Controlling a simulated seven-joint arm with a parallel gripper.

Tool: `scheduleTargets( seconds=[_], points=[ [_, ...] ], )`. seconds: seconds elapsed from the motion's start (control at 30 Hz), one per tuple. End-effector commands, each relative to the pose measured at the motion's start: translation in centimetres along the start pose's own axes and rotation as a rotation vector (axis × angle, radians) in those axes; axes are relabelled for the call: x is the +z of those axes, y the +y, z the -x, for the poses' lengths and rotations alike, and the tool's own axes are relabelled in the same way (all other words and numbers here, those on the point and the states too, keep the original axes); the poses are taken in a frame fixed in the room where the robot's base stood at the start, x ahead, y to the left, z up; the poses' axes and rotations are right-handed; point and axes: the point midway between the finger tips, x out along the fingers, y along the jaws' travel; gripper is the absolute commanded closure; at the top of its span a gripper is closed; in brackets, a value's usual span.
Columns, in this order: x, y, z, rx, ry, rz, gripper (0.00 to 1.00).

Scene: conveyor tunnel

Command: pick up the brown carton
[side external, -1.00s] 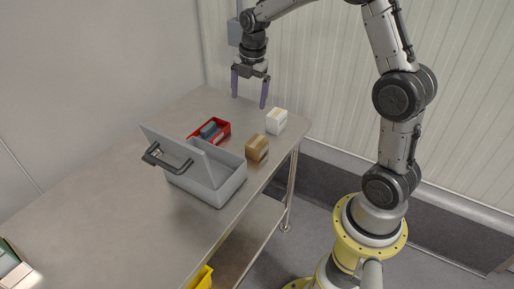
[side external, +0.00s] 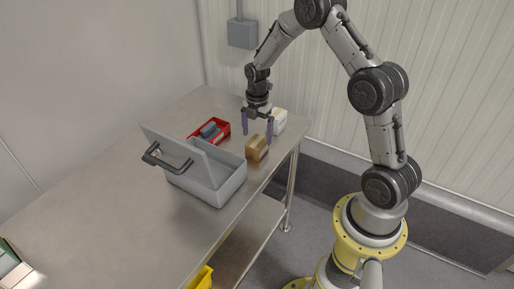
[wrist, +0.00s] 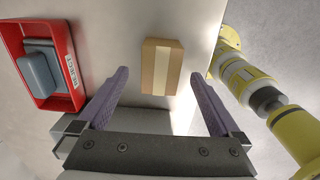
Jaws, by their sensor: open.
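The brown carton (side external: 257,148) stands on the metal table near its right edge, beside the grey box. In the wrist view the carton (wrist: 161,67) has a pale tape strip down its top and lies beyond and between the two purple fingers. My gripper (side external: 257,136) is open and empty, pointing down just above the carton. In the wrist view my gripper (wrist: 166,78) shows its fingers spread wider than the carton, and I cannot see them touching it.
The grey box (side external: 211,181) with its raised lid stands close by at the front left. A red bin (side external: 222,126) with grey items is to the left.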

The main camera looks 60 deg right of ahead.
Motion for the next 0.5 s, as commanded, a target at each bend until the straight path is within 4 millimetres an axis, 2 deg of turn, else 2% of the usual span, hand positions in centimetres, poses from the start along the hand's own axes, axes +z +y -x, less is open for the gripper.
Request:
scheduleTargets(
  seconds=[0.3,0.5],
  points=[
    [-0.3,-0.2,-4.3,-0.005,0.002,0.000,0.00],
    [-0.2,-0.1,-4.9,-0.002,0.001,0.000,0.00]
  ],
)
